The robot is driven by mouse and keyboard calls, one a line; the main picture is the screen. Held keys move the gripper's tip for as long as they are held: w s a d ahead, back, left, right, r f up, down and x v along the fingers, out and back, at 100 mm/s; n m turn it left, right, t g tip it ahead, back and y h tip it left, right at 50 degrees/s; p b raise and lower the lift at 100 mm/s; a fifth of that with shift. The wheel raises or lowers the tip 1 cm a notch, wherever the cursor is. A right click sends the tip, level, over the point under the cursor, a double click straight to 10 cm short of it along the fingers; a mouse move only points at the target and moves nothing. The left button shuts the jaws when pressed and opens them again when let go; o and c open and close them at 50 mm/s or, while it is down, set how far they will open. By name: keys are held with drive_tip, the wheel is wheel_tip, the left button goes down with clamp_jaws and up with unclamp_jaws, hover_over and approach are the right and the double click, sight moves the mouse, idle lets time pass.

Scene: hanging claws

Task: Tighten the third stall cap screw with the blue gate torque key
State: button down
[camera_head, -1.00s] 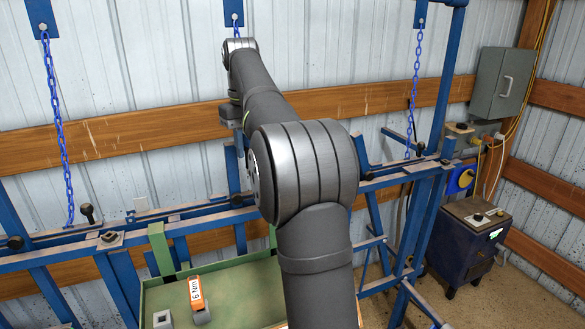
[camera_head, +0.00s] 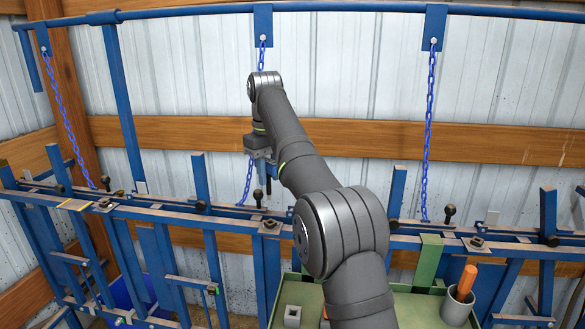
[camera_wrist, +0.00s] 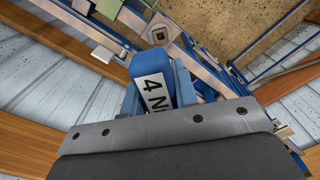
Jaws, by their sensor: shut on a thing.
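My gripper (camera_head: 260,156) is shut on the blue torque key and holds it above the blue rail, left of centre in the head view. The blue key (camera_wrist: 148,68) fills the middle of the wrist view, its white label reading "4 N", the rest cut off. Its lower end is hidden there. A square plate with a dark centre, seemingly a cap screw (camera_wrist: 159,35), lies beyond the key in the wrist view. In the head view, similar screw plates sit on the rail: one below my gripper (camera_head: 269,225), one at left (camera_head: 104,204) and one at right (camera_head: 476,243).
A green tray (camera_head: 408,306) stands front right, partly behind my arm. A grey cup (camera_head: 456,306) holds an orange handle (camera_head: 466,282); a grey square block (camera_head: 292,316) is in the tray. Blue chains (camera_head: 429,130) hang over the rail. Dark knobs (camera_head: 449,212) stand along it.

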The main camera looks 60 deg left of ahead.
sight(270, 195)
idle(0.4)
drive_tip(key=shift+f, duration=2.9)
drive_tip(key=shift+f, duration=0.25)
drive_tip(key=shift+f, duration=0.8)
drive_tip(key=shift+f, duration=0.1)
drive_tip(key=shift+m, duration=1.2)
